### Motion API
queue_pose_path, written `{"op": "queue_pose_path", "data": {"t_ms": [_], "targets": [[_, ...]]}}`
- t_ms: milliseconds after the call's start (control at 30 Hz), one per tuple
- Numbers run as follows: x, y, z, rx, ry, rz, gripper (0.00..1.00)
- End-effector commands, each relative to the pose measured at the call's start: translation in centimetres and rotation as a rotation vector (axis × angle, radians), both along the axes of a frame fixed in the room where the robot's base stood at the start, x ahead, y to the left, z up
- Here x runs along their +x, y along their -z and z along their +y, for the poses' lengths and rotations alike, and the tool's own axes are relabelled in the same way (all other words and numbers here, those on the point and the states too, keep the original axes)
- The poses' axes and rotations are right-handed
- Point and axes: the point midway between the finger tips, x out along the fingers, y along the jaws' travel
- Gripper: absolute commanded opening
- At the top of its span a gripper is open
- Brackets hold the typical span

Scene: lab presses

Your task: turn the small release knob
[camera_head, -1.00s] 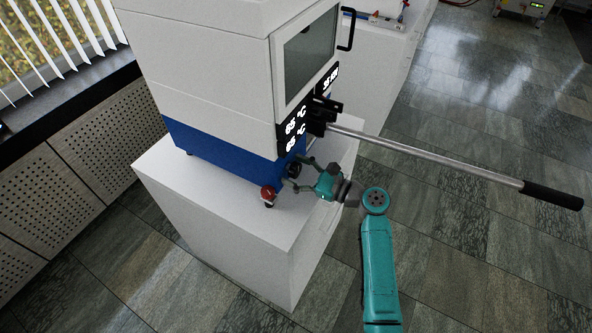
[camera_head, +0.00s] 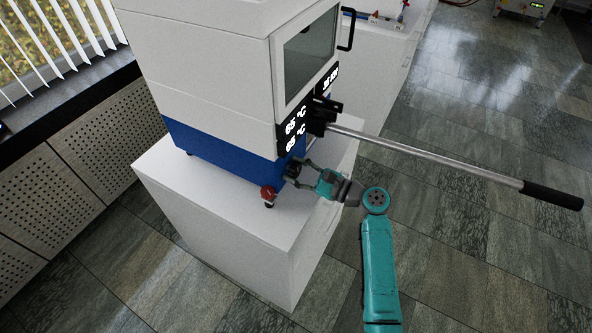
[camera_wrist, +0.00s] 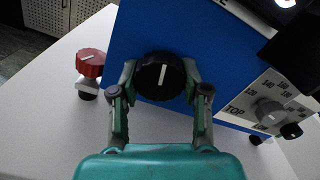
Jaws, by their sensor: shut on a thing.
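A black round knob (camera_wrist: 161,72) with a white pointer line sits low on the press's blue front panel (camera_wrist: 135,38). The pointer stands nearly upright, leaning slightly in the wrist view. My gripper (camera_wrist: 160,84) has one finger on each side of this knob and is shut on it. In the head view my gripper (camera_head: 297,170) reaches the knob from the right, and the fingers largely hide the knob there. A red knob (camera_wrist: 90,62) on a metal fitting stands to the left, apart from the fingers. It also shows in the head view (camera_head: 268,193).
The press (camera_head: 210,70) stands on a white cabinet (camera_head: 220,210). Its long metal lever (camera_head: 430,157) sticks out to the right above my arm. A grey dial (camera_wrist: 270,112) sits right of the black knob. The floor at right is clear.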

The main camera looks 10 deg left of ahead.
Motion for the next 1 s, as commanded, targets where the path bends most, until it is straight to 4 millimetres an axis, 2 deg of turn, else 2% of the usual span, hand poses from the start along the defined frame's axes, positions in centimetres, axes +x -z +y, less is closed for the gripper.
{"op": "queue_pose_path", "data": {"t_ms": [1000], "targets": [[0.16,-0.26,-0.06,-0.320,-0.001,-0.879,0.11]]}}
